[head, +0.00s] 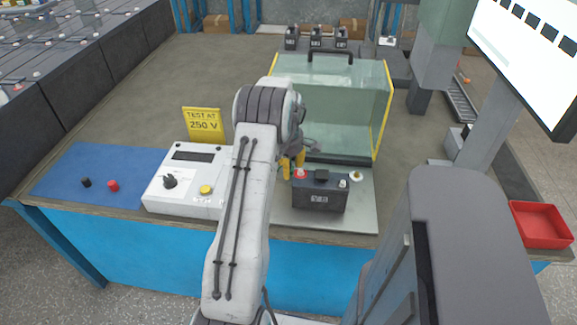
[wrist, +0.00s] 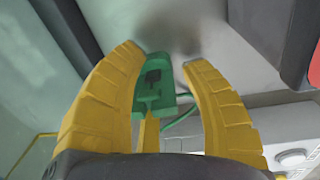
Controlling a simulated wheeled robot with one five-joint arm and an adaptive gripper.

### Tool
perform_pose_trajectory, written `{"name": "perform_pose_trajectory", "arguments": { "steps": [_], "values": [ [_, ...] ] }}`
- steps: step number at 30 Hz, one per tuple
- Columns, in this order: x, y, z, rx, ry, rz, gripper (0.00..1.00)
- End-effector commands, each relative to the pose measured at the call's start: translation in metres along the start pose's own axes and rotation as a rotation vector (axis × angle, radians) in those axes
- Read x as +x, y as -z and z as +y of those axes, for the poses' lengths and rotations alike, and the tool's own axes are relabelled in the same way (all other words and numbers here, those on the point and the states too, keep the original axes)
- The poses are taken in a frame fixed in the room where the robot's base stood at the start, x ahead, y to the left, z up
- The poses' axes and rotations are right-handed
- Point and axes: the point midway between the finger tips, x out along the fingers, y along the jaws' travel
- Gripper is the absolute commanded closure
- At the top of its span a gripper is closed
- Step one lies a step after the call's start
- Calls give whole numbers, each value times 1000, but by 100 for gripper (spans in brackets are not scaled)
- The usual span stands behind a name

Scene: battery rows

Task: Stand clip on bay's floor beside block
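The green clip (wrist: 153,80) shows in the wrist view between the yellow fingers of my gripper (wrist: 165,60), near their tips. The fingers appear closed on it, with a thin gap seeming to show on the right. A thin green lead runs from the clip to the right. In the head view, my gripper (head: 292,164) is low at the back left of the block, and the clip is hidden there. The dark block (head: 318,198) has a red and a pale terminal on top. It stands upright on the bay's light grey floor (head: 361,212).
The clear bay hood (head: 335,85), with yellow edges, stands just behind the block. A white test box (head: 183,183) and a yellow sign (head: 203,124) are to the left. A blue mat (head: 75,170) lies farther left. A red tray (head: 540,224) is at the far right.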

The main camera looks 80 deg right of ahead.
Motion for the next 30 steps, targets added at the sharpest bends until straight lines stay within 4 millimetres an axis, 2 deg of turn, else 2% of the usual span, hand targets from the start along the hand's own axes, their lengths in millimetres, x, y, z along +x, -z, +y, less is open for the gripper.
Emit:
{"name": "perform_pose_trajectory", "arguments": {
  "steps": [5, 10, 24, 30],
  "values": [
    [-1, 0, 0, 0, 0, 0, 59],
    [-11, 0, 1, 0, -1, 0, 59],
    [-89, 0, 1, 0, -3, 0, 59],
    [-111, 0, 1, 0, -2, 0, 59]
  ]
}}
